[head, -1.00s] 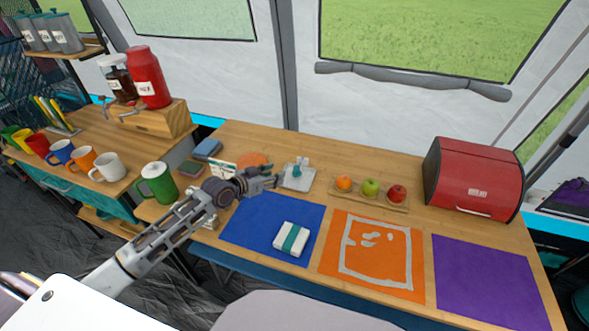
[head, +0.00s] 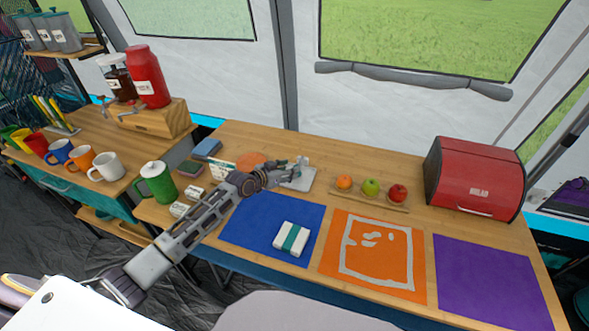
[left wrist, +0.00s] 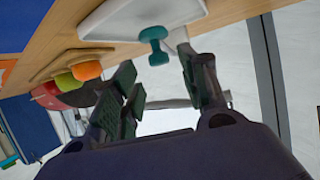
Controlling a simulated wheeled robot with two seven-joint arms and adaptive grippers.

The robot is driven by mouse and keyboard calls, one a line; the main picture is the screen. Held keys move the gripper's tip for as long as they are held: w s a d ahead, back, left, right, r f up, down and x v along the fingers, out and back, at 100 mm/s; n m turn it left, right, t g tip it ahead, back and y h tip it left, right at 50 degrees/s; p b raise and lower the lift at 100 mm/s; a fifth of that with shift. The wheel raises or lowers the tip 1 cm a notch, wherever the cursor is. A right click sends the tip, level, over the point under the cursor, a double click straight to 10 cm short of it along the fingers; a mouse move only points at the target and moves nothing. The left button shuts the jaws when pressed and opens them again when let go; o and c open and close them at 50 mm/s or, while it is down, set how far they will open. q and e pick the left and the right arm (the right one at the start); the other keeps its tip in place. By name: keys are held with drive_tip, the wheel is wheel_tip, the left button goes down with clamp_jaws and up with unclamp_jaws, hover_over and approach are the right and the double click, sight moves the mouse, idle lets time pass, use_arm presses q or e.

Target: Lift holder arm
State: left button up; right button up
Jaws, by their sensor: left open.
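A pale holder plate (head: 306,182) lies on the wooden table, left of the fruit tray. In the left wrist view the holder shows as a white plate (left wrist: 125,18) with a teal knob-like piece (left wrist: 154,46) at its edge, which looks like part of the holder's arm. My left gripper (head: 296,170) is over the holder in the head view and hides much of it. In the left wrist view its fingers (left wrist: 165,85) are open, and the teal piece is just beyond the gap between them. I cannot tell whether they touch. My right gripper is not in view.
A tray (head: 368,203) with an orange and two apples stands right of the holder. Blue (head: 250,222), orange (head: 335,262) and purple (head: 490,280) mats lie in front, with a white-and-teal block (head: 291,239) on the blue one. A red bread box (head: 473,178) stands at the right.

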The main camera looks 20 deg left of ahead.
use_arm(q)
drive_tip(key=shift+x, duration=0.8)
drive_tip(key=shift+b+x, duration=0.3)
drive_tip(key=shift+x, duration=0.95)
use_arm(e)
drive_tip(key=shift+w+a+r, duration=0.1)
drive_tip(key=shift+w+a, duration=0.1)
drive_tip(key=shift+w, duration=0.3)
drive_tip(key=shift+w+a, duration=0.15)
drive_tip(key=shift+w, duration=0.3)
use_arm(q)
drive_tip(key=shift+w, duration=0.1)
clamp_jaws()
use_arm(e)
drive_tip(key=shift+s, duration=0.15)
